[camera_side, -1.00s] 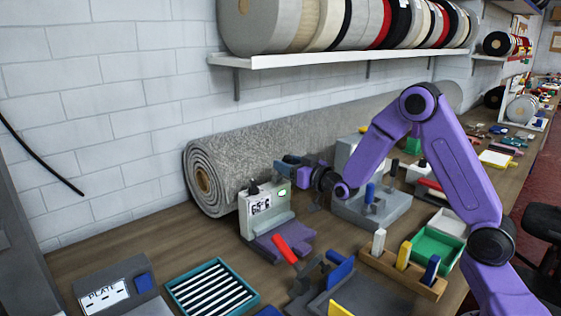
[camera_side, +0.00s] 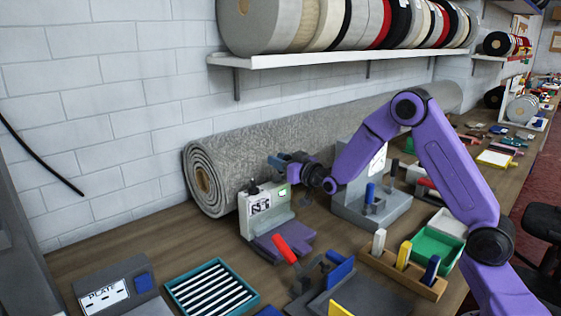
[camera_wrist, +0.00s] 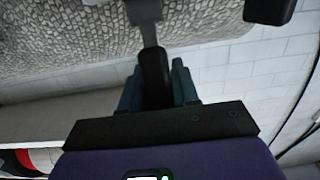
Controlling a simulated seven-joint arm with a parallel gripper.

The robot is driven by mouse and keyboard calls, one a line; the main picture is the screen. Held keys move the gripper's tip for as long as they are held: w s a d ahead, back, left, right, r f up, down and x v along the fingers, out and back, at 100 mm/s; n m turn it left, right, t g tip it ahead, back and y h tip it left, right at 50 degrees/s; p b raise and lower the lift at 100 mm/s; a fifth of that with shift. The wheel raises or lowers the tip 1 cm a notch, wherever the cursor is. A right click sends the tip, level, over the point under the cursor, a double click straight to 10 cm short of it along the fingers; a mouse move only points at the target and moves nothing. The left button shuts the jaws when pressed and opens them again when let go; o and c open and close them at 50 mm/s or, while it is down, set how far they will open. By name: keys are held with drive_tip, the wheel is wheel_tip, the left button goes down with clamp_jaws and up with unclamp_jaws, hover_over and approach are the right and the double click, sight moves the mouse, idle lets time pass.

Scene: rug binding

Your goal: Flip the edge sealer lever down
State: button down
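In the side view, a small pale machine (camera_side: 258,212) with a label, a small green light and a purple base stands in front of the rug roll; I take it for the edge sealer. My gripper (camera_side: 276,160) is just above it, teal fingers pointing left. In the wrist view, a black grip on a grey stem, which looks like the lever (camera_wrist: 154,78), lies between the two teal fingers of my gripper (camera_wrist: 157,90). The fingers flank it closely; I cannot tell whether they press on it. The lever is not clear in the side view.
The rolled grey rug (camera_side: 200,178) lies behind the machine. A red handle (camera_side: 285,249) rises in front. A teal slatted tray (camera_side: 211,289) and a plate box (camera_side: 110,294) are at front left.

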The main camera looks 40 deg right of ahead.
drive_tip(key=shift+f, duration=0.1)
drive_tip(key=shift+s+f+t, duration=0.2)
drive_tip(key=shift+s+t, duration=0.35)
drive_tip(key=shift+t, duration=0.55)
drive_tip(key=shift+s+f+t, duration=0.2)
drive_tip(key=shift+s+t, duration=0.35)
drive_tip(key=shift+t, duration=0.55)
drive_tip(key=c, duration=0.9)
unclamp_jaws()
drive_tip(key=v, duration=0.7)
drive_tip(key=shift+s+f, duration=0.1)
drive_tip(key=shift+s, duration=0.2)
drive_tip(key=shift+w, duration=0.1)
